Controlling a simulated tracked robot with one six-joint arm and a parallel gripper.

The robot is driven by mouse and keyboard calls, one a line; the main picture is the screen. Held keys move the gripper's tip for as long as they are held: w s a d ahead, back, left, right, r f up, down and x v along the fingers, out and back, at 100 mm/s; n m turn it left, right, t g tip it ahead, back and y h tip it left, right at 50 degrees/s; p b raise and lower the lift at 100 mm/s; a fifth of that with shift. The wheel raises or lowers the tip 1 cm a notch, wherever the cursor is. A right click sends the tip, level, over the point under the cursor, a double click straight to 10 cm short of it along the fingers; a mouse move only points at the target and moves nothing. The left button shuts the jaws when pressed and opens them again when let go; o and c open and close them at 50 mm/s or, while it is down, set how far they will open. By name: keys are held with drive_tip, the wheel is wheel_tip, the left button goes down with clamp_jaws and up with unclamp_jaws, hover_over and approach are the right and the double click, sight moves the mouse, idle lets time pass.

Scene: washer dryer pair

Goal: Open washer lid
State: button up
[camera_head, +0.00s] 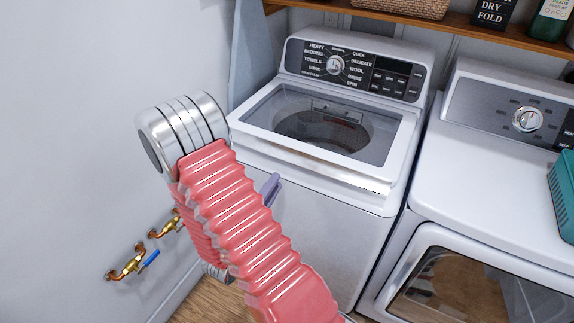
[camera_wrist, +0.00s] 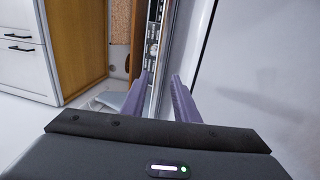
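The washer (camera_head: 310,230) is white, with its lid (camera_head: 394,152) lying shut on top. The lid has a white frame around a clear window, through which the drum shows. My gripper (camera_head: 272,187) is at the washer's front, a little below the left part of the lid's front edge. Most of it is hidden behind my arm in the head view. In the wrist view my gripper (camera_wrist: 161,75) has its two purple fingers apart with a gap between them. A narrow strip of the machine appears beyond that gap; contact with the lid cannot be told.
A white dryer (camera_head: 500,185) stands right of the washer, with a teal basket (camera_head: 563,195) on it. Brass taps (camera_head: 127,262) stick out of the left wall. A wooden shelf (camera_head: 480,28) runs above the machines. A wooden cabinet side (camera_wrist: 78,45) shows in the wrist view.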

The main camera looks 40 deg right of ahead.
drive_tip(key=shift+x, duration=4.6)
drive_tip(key=shift+r, duration=0.1)
clamp_jaws()
drive_tip(key=shift+a, duration=0.15)
